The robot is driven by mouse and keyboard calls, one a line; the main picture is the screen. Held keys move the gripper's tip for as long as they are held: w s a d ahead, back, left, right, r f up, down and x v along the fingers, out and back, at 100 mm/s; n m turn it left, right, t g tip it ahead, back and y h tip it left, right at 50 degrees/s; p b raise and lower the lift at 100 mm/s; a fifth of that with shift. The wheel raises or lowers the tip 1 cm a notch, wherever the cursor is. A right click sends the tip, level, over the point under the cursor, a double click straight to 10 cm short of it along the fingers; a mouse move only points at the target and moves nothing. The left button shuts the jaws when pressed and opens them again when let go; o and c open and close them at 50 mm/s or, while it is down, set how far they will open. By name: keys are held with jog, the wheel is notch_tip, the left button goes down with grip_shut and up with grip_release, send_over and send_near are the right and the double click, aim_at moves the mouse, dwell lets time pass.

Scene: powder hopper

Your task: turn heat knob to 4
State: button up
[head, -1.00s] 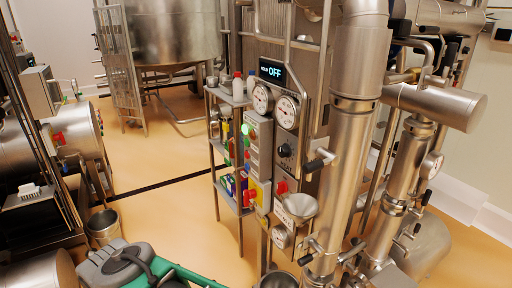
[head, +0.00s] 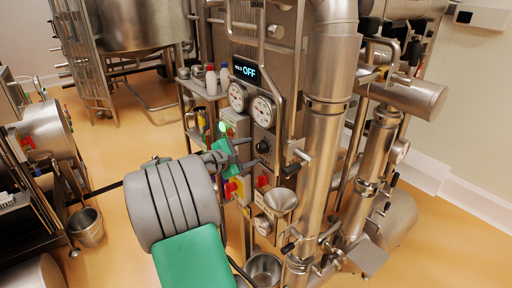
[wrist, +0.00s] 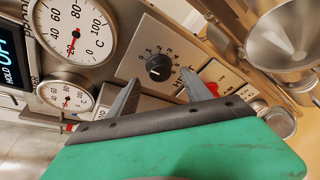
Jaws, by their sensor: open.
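The heat knob is a round black knob (wrist: 158,68) on a grey plate with a printed number scale around it. Its pointer direction is too small to read surely. In the head view the heat knob (head: 262,146) sits on the steel panel below the right gauge. My gripper (wrist: 160,78) is open and empty. Its two grey fingers point at the plate, with the knob between and just beyond their tips in the wrist view. They look apart from it. In the head view my gripper (head: 246,153) is just left of the knob, partly hidden by my arm.
A display (head: 245,71) reads HOLD OFF. Two round gauges (head: 263,110) sit above the knob. A red-handled control (head: 262,181), a steel funnel (head: 281,200) and a black-handled lever (head: 292,167) lie close by. A thick steel pipe (head: 322,150) stands to the right.

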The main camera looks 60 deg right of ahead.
aim_at(259, 149)
jog(key=x, duration=0.3)
jog(key=shift+d+f, duration=0.1)
jog(key=shift+d, duration=0.25)
grip_shut()
